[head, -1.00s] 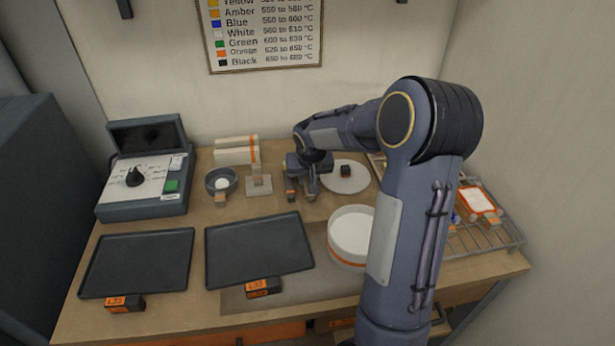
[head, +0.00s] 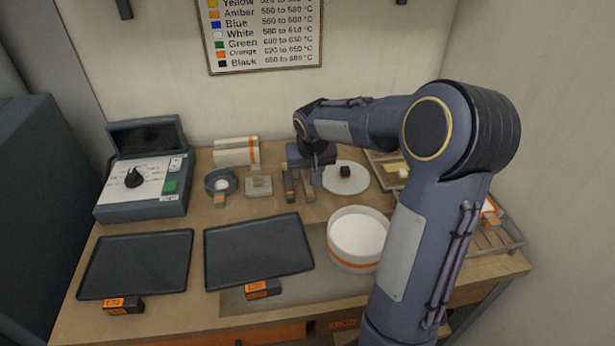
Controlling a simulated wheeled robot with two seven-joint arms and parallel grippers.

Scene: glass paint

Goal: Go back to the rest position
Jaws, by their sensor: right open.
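My right gripper (head: 309,176) is above the back middle of the bench, with its arm coming in from the right. It is open and I see nothing held in it. Narrow brown-handled pieces (head: 291,186) stand or lie just under and beside it; the gripper partly hides them. A white round plate (head: 352,182) with a small dark block (head: 345,171) is just to its right. My left gripper is not in view.
On the wooden bench (head: 190,325) are two dark trays (head: 137,265), a white round tub (head: 357,235), a control box (head: 143,198), a small bowl (head: 212,178) and a grey square block (head: 258,189). A wire rack (head: 512,240) is partly behind my right arm.

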